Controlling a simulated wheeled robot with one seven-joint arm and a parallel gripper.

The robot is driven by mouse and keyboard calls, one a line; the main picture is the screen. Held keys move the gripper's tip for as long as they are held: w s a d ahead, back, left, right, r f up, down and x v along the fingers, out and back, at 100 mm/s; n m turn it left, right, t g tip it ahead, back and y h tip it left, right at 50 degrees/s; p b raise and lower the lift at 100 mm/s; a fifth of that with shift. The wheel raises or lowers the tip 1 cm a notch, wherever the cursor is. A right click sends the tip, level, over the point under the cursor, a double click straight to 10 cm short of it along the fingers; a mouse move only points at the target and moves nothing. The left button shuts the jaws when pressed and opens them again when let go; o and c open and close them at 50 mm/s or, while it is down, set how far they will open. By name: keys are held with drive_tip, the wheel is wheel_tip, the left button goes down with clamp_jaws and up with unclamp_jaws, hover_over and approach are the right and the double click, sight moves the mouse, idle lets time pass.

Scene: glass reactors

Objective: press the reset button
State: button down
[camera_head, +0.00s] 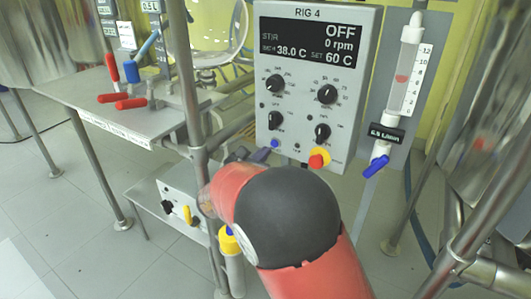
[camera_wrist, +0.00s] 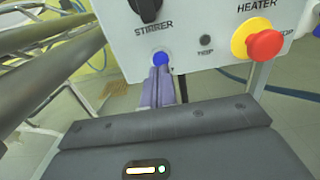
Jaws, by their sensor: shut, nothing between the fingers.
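The control box (camera_head: 308,115) of RIG 4 has a small blue button (camera_head: 274,143) at its lower left edge. The wrist view shows this blue button (camera_wrist: 160,59) under the STIRRER knob (camera_wrist: 146,8). No reset label can be read on it. My gripper (camera_wrist: 159,72) is shut and empty, its purple fingers side by side, tips right at the blue button. I cannot tell whether they touch it. In the head view my gripper (camera_head: 262,153) is mostly hidden by my arm; a finger shows just below the button.
A red stop button (camera_wrist: 265,44) on a yellow base is right of the blue button, with a small dark button (camera_wrist: 205,40) between. Metal posts (camera_head: 190,90) stand close on the left. A flow meter (camera_head: 405,75) with a blue valve is on the right.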

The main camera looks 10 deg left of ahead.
drive_tip(key=v, duration=1)
drive_tip(key=shift+a, duration=0.2)
